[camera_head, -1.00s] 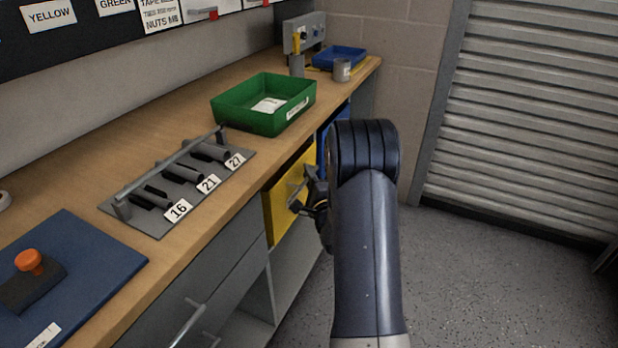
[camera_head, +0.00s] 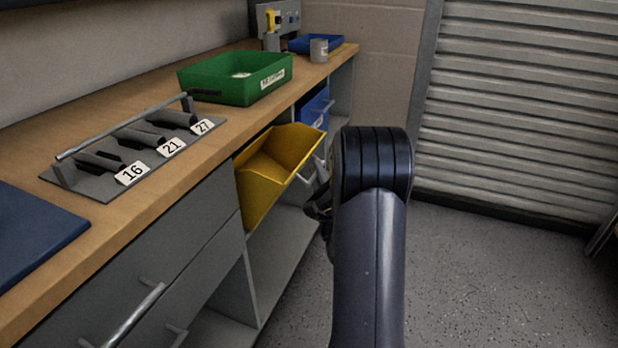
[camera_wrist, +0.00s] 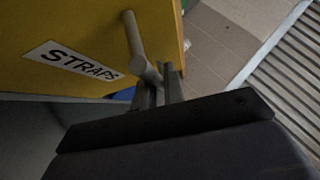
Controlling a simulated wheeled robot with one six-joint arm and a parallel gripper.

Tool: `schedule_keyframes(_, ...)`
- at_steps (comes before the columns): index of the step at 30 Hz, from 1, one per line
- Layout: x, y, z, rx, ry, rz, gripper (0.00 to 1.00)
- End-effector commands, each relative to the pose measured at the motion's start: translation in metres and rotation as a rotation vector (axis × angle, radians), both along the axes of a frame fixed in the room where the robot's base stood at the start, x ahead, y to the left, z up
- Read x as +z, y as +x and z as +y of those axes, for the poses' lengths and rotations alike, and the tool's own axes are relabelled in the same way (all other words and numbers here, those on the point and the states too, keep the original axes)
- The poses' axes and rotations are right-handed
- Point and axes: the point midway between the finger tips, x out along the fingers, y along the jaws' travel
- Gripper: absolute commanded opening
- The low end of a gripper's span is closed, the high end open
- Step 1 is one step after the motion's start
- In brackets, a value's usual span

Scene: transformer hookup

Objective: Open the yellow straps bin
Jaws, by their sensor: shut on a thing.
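The yellow straps bin (camera_head: 270,177) is tilted out of the bench front, with its open top and inside showing in the head view. In the wrist view its yellow front (camera_wrist: 75,25) carries a label reading STRAPS (camera_wrist: 72,62) and a grey bar handle (camera_wrist: 136,45). My gripper (camera_wrist: 160,78) is shut on the handle, near one end of the bar. In the head view my gripper (camera_head: 322,205) is mostly hidden behind my arm, at the right side of the bin.
A blue bin (camera_head: 313,106) sits beyond the yellow one under the worktop. A green tray (camera_head: 225,88) and a grey rack labelled 16, 21 and 27 (camera_head: 75,180) stand on the bench. Grey drawers (camera_head: 190,225) are on the near side. The floor at right is clear.

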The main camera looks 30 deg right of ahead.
Motion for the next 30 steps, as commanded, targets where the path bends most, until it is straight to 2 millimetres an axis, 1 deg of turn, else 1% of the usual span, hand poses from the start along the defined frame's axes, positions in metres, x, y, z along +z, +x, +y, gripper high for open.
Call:
schedule_keyframes(1, -0.008, -0.003, -0.003, -0.003, 0.000, 0.002, 0.00)
schedule_keyframes(9, -0.017, -0.010, -0.008, -0.002, 0.000, 0.003, 0.00)
schedule_keyframes(26, -0.020, -0.012, -0.009, -0.001, 0.001, 0.006, 0.00)
schedule_keyframes(27, -0.020, -0.012, -0.009, -0.001, 0.001, 0.006, 0.14)
schedule_keyframes(30, -0.019, -0.012, -0.009, 0.000, 0.000, 0.005, 0.22)
